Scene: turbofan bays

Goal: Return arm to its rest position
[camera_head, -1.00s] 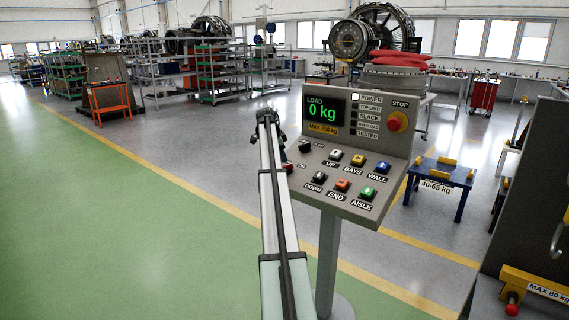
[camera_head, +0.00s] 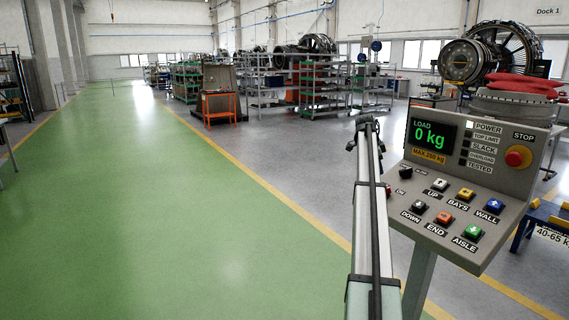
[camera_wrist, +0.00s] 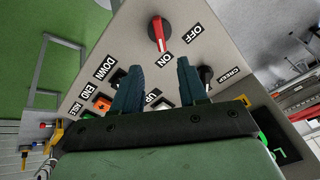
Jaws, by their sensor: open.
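My arm reaches forward beside the grey control console (camera_head: 508,170) in the head view, and its end is at the console's left edge. My gripper (camera_wrist: 160,78) shows in the wrist view with its two dark blue fingers apart and nothing between them. Beyond the fingertips is the red rotary switch (camera_wrist: 158,34), whose handle lies near the word ON. The fingers cover part of the console's buttons. In the head view the console screen (camera_head: 433,136) reads LOAD 0 kg, and the top lamp, by POWER, is lit white.
A blue stand (camera_head: 529,222) marked 40-65 kg is at the right edge. An engine (camera_head: 468,62) and a red-topped drum (camera_head: 513,102) stand behind the console. Shelving racks (camera_head: 325,82) and an orange trolley (camera_head: 220,106) are farther back. The green floor lane (camera_head: 150,200) on the left is clear.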

